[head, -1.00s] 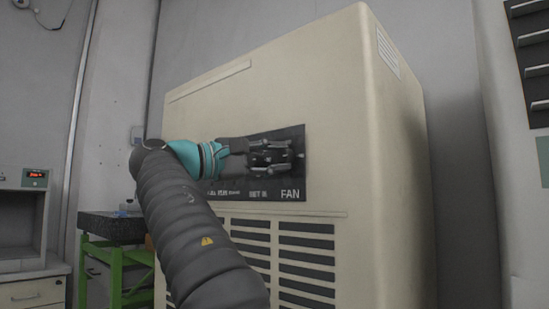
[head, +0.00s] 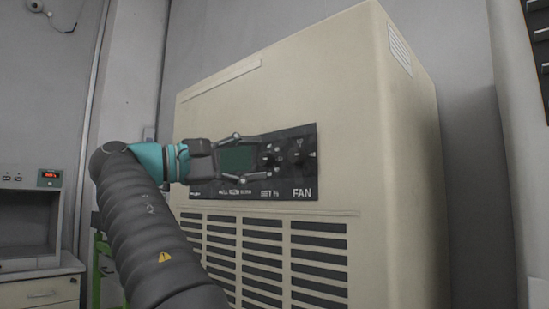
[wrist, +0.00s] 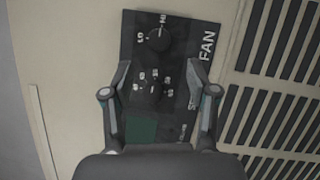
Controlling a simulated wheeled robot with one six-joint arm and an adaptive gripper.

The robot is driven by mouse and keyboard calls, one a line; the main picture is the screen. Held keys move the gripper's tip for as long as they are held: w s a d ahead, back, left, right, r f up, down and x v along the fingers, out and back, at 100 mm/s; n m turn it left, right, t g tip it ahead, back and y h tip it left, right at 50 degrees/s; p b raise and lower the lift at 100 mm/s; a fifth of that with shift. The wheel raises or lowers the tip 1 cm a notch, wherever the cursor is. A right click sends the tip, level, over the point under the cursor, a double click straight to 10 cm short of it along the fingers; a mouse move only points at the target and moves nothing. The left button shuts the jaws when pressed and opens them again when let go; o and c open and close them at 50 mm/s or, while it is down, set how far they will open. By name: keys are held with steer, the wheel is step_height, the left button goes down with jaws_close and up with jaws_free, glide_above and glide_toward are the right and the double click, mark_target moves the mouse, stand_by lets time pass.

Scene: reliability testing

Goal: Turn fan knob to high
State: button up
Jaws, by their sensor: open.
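The fan knob (head: 297,156) is a round black knob on the black control panel, above the word FAN. In the wrist view the fan knob (wrist: 158,41) stands beyond my fingertips, with LO and HI printed beside it. I cannot tell its exact setting. My gripper (head: 256,157) is open and empty in front of the panel, left of the fan knob. In the wrist view my gripper (wrist: 160,72) has its fingers on either side of the set knob (wrist: 153,91); whether they touch the panel is unclear.
The control panel (head: 308,184) is on a tall beige cabinet (head: 350,110) with dark vent slots (head: 262,258) below. A green screen (head: 237,158) lies partly behind my gripper. A grey bench unit (head: 32,225) stands at the left.

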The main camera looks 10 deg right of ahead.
steer(key=shift+v, duration=2.2)
